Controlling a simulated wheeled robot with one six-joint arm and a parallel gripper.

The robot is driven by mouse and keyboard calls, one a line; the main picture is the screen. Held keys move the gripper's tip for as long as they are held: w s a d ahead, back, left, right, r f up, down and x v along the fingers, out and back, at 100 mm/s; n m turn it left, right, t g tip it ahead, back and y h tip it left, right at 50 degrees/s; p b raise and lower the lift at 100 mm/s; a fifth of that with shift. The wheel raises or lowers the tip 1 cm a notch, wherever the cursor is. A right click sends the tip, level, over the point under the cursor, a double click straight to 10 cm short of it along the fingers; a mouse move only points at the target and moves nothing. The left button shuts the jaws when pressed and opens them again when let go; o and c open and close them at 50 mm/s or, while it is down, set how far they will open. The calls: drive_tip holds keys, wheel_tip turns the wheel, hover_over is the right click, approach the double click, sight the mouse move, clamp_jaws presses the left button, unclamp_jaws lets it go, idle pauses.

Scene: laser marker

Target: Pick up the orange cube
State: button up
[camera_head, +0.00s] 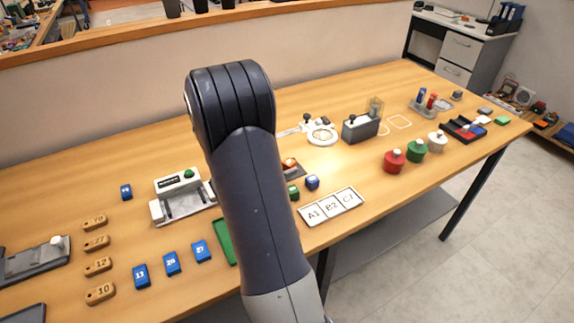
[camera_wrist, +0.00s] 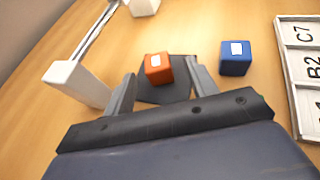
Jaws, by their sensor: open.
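The orange cube (camera_wrist: 158,68) has a pale label on its top and sits on a dark pad (camera_wrist: 180,92) in the wrist view. My gripper (camera_wrist: 160,88) is open, its two grey fingers pointing toward the cube, with the cube just ahead of and between the fingertips. I cannot tell how high the fingertips are above the pad. In the head view the orange cube (camera_head: 290,163) shows partly just right of my arm, which hides my gripper and some of the table there.
A blue cube (camera_wrist: 235,57) stands close to the right finger. A white board marked A1, B2, C7 (camera_head: 331,206) lies further right. A white block (camera_wrist: 76,84) with a rail is left of the left finger. Red (camera_head: 394,160) and green knobs stand farther right.

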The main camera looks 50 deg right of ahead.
sight(287, 162)
drive_tip(key=shift+r+p+x, duration=0.2)
drive_tip(key=shift+p+x, duration=0.35)
drive_tip(key=shift+x, duration=2.45)
drive_tip(key=shift+w, duration=0.15)
drive_tip(key=shift+c, duration=0.5)
